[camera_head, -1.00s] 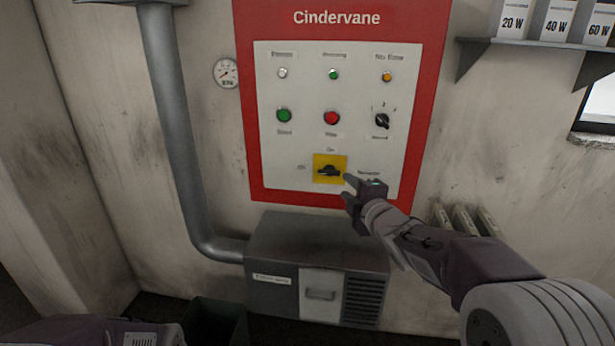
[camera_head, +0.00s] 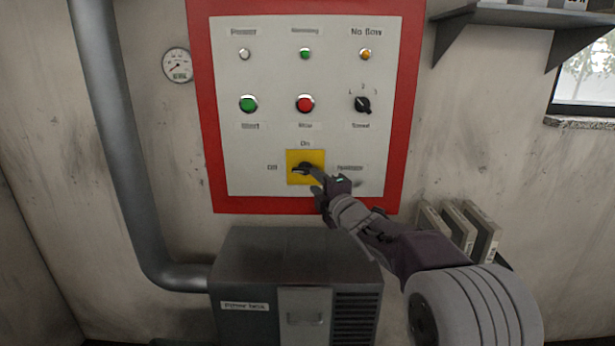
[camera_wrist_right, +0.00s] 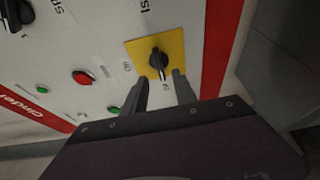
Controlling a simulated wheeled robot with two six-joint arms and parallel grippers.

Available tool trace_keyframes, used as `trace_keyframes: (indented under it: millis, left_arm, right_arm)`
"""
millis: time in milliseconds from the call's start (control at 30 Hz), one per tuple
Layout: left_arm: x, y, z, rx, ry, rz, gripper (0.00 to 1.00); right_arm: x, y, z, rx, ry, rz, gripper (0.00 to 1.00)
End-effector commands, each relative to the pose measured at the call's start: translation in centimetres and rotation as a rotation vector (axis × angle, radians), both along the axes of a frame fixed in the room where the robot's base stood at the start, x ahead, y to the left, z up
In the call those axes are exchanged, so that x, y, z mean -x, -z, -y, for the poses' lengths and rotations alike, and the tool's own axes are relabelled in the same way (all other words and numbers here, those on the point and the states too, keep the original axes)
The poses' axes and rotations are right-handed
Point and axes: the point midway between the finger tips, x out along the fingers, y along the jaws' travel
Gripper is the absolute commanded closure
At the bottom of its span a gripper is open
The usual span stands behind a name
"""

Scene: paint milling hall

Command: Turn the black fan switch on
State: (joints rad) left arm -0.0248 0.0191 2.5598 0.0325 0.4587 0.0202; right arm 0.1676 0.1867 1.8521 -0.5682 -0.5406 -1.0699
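The black rotary switch (camera_head: 304,169) sits on a yellow plate low on the control panel (camera_head: 240,185). Its handle lies about level, towards the label "Off" at its left; "On" is printed above it. In the right wrist view the switch (camera_wrist_right: 158,60) shows just ahead of the fingers. My right gripper (camera_head: 318,184) is at the lower right of the switch. In the right wrist view its two fingers (camera_wrist_right: 162,88) are apart, one to each side of the handle's near end; whether they touch it I cannot tell. My left gripper is out of view.
Above the switch are a green button (camera_head: 248,103), a red button (camera_head: 305,103) and a black speed selector (camera_head: 362,104). A dark grey box (camera_head: 262,262) stands below. A pipe (camera_head: 115,130) runs down the left. A shelf (camera_head: 500,14) is at upper right.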

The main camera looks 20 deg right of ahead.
Motion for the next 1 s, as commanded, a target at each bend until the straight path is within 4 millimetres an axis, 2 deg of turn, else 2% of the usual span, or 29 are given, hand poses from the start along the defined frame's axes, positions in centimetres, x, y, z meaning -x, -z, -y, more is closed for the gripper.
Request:
trace_keyframes:
  millis: [100,300,433,633,667,767,1000]
  left_arm:
    - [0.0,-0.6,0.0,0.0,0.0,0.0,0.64]
    - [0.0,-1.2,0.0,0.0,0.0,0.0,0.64]
    - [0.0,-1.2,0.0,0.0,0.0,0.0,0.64]
    - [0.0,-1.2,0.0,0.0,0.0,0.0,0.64]
    - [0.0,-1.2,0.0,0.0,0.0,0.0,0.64]
    - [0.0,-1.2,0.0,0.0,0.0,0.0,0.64]
    - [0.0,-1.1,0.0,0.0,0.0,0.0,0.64]
  right_arm:
    - [-2.7,-0.1,-0.3,0.0,-0.001,-0.001,0.66]
    - [-5.8,-0.1,-0.7,0.0,0.0,-0.001,0.66]
    - [-6.4,0.0,-0.7,0.0,0.0,0.0,0.66]
    - [-6.5,0.0,-0.7,0.0,0.0,0.0,0.66]
    - [-6.5,0.0,-0.7,0.0,0.0,0.0,0.72]
    - [-6.5,0.0,-0.7,0.0,0.0,0.0,1.0]
    - [-6.4,0.1,-0.7,-0.004,0.0,0.001,1.0]
